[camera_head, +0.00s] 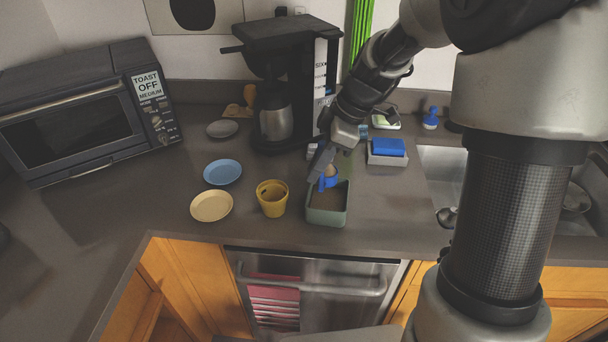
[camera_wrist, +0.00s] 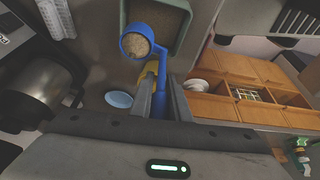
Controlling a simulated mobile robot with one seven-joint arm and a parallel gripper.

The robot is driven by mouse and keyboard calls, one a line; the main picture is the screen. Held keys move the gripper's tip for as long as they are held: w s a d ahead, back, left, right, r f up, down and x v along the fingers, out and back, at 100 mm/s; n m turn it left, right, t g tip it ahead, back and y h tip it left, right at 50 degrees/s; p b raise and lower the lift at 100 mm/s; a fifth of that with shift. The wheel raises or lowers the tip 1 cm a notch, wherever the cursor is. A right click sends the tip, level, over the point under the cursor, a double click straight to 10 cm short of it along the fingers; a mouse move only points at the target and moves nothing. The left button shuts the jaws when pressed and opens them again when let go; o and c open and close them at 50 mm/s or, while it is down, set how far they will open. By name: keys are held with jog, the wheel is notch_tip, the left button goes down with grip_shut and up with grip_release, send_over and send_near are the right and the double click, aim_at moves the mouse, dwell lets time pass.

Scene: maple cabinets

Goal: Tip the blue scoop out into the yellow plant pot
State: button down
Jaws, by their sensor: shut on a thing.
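The blue scoop (camera_head: 330,181) is in my gripper, above the grey-green tub (camera_head: 327,215) on the counter. In the wrist view the scoop (camera_wrist: 126,32) has a round bowl holding pale, grainy material (camera_wrist: 136,46), and its handle runs back between my fingers. My gripper (camera_head: 322,165) is shut on the handle; the fingers also show in the wrist view (camera_wrist: 160,98). The yellow plant pot (camera_head: 272,199) stands upright on the counter just left of the tub, apart from the scoop. In the wrist view the pot is mostly hidden behind the scoop and fingers.
A blue plate (camera_head: 222,172) and a cream plate (camera_head: 211,206) lie left of the pot. A coffee maker (camera_head: 275,120) stands behind, and a toaster oven (camera_head: 90,115) at the left. A sponge box (camera_head: 387,157) and the sink (camera_head: 440,165) are to the right.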

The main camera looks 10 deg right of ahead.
jog(key=w+a+r+m+t+h+p, duration=0.2)
jog(key=a+r+m+p, duration=0.2)
jog(key=a+m, duration=0.3)
jog(key=w+a+r+m+t+h+p, duration=0.1)
jog(key=w+a+r+m+h+p, duration=0.1)
jog(key=a+m, duration=0.5)
notch_tip(320, 180, up, 2)
jog(key=w+p, duration=0.1)
jog(key=p, duration=0.2)
jog(key=shift+a+m+t, duration=0.35)
jog(key=shift+m+t, duration=0.05)
jog(key=shift+d, duration=0.1)
jog(key=d+y, duration=0.1)
jog(key=d+f+y, duration=0.1)
jog(key=y, duration=0.1)
jog(key=s+d+m+t+y, duration=0.1)
jog(key=d, duration=0.1)
jog(key=shift+f+b, duration=0.3)
jog(key=shift+y, duration=0.4)
jog(key=shift+s+d+f+m+t+y+b, duration=0.15)
jog(key=shift+d+y+b, duration=0.3)
jog(key=shift+b, duration=0.8)
jog(key=shift+d+f+m+t+y+b, duration=0.15)
jog(key=shift+d+y+b, duration=0.3)
jog(key=shift+b, duration=0.75)
jog(key=shift+s+d+f+t+y+b, duration=0.15)
jog(key=shift+d+y+b, duration=0.3)
jog(key=shift+b, duration=0.8)
